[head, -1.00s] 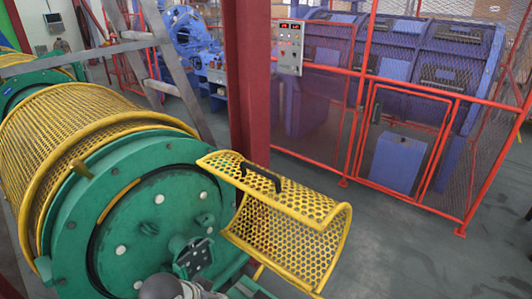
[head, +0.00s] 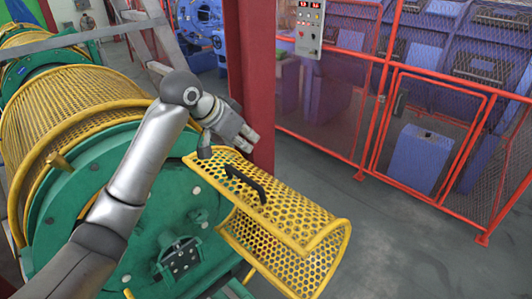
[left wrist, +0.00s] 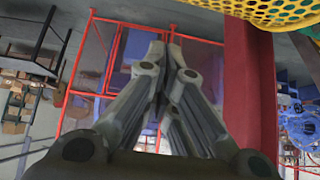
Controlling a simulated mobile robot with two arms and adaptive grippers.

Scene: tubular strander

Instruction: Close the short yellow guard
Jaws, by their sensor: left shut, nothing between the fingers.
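The short yellow guard (head: 285,222), a curved perforated cover, stands open at the right of the green round end housing (head: 150,235). Its black handle (head: 245,183) is on its upper surface. My left gripper (head: 250,140) is shut and empty, above and beyond the guard's far edge, apart from the handle. In the left wrist view, its fingers (left wrist: 167,60) come together at the tips. Yellow mesh (left wrist: 275,10) shows at the top right there. My left forearm hides part of the green housing in the head view. My right gripper is not in view.
A longer yellow mesh guard (head: 75,100) covers the drum at left. A red column (head: 255,70) stands close behind my left gripper. A red-framed fence (head: 420,130) encloses blue machinery at right. Open grey floor (head: 400,260) lies right of the guard.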

